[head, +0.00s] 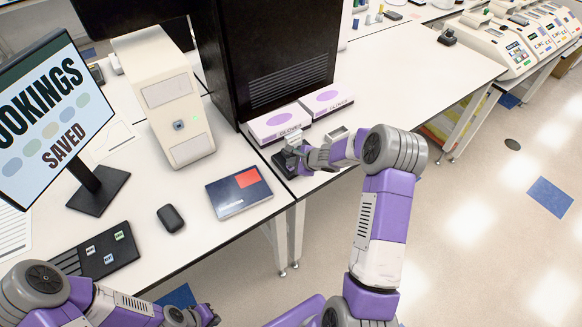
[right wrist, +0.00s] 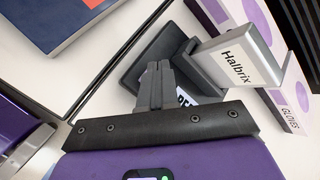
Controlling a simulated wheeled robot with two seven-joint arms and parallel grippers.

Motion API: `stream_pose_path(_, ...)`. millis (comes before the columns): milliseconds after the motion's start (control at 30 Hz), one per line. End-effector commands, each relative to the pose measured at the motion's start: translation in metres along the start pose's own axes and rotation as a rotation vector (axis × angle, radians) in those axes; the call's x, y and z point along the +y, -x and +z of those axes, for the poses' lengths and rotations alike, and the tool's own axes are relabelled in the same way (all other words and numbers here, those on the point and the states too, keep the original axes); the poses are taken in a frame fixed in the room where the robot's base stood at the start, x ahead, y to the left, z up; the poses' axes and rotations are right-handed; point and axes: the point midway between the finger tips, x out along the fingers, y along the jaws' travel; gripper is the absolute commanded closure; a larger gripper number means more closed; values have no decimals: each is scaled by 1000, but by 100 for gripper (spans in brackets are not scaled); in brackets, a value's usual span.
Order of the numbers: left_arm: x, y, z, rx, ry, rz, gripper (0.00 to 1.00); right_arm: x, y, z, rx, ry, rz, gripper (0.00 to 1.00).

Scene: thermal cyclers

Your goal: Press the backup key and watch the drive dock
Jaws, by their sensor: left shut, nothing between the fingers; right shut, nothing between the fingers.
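A black dock (right wrist: 150,62) stands on the table, with a grey drive (right wrist: 235,55) labelled "Halbrix" upright in it. The dock (head: 283,165) also shows in the head view, beside the glove boxes. My right gripper (right wrist: 155,85) is shut and empty, its fingertips over the dock. The fingers partly hide a white label on the dock, and no backup key or lamp is clear there. In the head view the right gripper (head: 308,155) covers part of the dock. My left gripper (head: 210,314) is shut and empty at the bottom edge, off the table.
Two glove boxes (head: 279,122) stand behind the dock against a black cabinet (head: 275,50).

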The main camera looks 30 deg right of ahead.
Motion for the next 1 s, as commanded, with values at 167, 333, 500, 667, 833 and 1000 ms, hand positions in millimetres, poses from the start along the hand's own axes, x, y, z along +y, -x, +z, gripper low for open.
stream_pose_path(167,-1,-3,0,0,0,0,100,1,-2,-1,0,0,0,100)
stream_pose_path(333,-2,-5,0,0,0,0,100,2,-2,-2,0,0,0,100)
stream_pose_path(500,-2,-6,0,0,0,0,100,3,-4,-3,0,0,0,100)
stream_pose_path(667,-3,-8,0,0,0,0,100,4,-4,-3,0,0,0,100)
stream_pose_path(833,-3,-8,0,0,0,0,100,4,-4,-3,1,0,1,100)
stream_pose_path(1000,-3,-8,0,0,0,0,100,3,-4,-3,1,0,1,100)
